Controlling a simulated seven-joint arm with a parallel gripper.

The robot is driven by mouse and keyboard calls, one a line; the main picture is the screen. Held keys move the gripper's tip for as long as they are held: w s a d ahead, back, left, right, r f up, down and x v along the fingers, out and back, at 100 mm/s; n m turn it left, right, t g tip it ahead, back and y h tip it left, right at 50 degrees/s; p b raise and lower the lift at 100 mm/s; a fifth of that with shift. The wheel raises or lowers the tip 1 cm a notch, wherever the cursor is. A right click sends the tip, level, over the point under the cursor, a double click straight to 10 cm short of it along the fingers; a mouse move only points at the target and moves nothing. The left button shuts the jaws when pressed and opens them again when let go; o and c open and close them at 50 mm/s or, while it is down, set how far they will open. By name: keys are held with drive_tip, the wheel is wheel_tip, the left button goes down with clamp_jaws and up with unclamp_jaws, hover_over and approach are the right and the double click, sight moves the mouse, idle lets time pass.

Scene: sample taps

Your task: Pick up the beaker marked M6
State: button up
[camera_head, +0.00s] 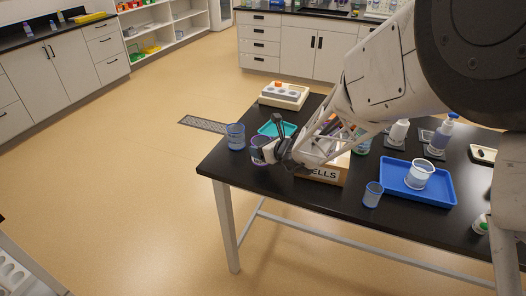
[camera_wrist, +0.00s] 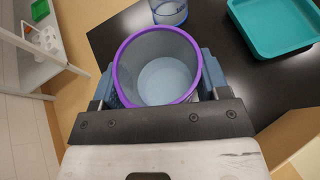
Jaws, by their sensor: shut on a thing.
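A clear beaker with a purple rim (camera_wrist: 158,103) fills the middle of the wrist view, with pale liquid or a pale bottom inside. My gripper (camera_wrist: 158,82) is shut on it, one finger on each side. In the head view my gripper (camera_head: 275,150) is at the left end of the black table, with the purple-rimmed beaker (camera_head: 259,157) at its tip. No M6 mark is readable on it. A blue-tinted beaker (camera_head: 235,138) stands just left of it, and another beaker (camera_head: 372,196) stands near the table's front edge. I cannot tell whether the held beaker touches the table.
A teal tray (camera_head: 270,127) lies behind my gripper. A cardboard box lettered "ELLS" (camera_head: 320,173) stands close on the right. Bottles (camera_head: 437,141) stand further right. The table's left edge is near.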

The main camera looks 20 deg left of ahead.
drive_tip(key=s+d+r, duration=0.1)
drive_tip(key=s+d, duration=0.8)
drive_tip(key=s, duration=0.3)
drive_tip(key=shift+s+d+r, duration=0.2)
drive_tip(key=shift+s+r, duration=0.05)
drive_tip(key=shift+s, duration=0.1)
idle(0.6)
drive_tip(key=shift+s, duration=0.1)
idle(0.9)
